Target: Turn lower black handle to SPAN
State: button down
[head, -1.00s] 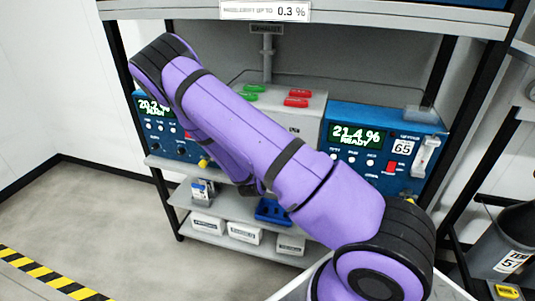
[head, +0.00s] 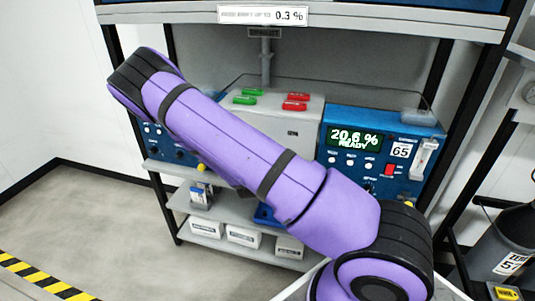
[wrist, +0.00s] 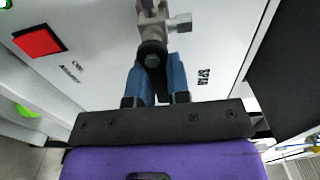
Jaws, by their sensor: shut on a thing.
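The lower black handle (wrist: 153,60) shows in the wrist view below a metal valve fitting (wrist: 160,22) on a pale box face. It points down the picture, between the two blue fingers of my gripper (wrist: 157,76), which is shut on it. The SPAN label (wrist: 203,77) is on the box face to the right of the handle. In the head view, the pale box (head: 305,118) stands between the blue analysers, and my purple arm hides my gripper and the handle.
The right blue analyser (head: 375,148) reads 20.6 % READY. A lower shelf (head: 213,241) holds small white boxes. The floor at left is clear.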

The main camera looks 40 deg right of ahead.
jog(key=c, duration=1.1)
grip_release()
jog(key=shift+a, duration=0.1)
jog(key=v, duration=1)
jog(key=shift+s+a, duration=0.25)
jog(key=shift+s, duration=0.05)
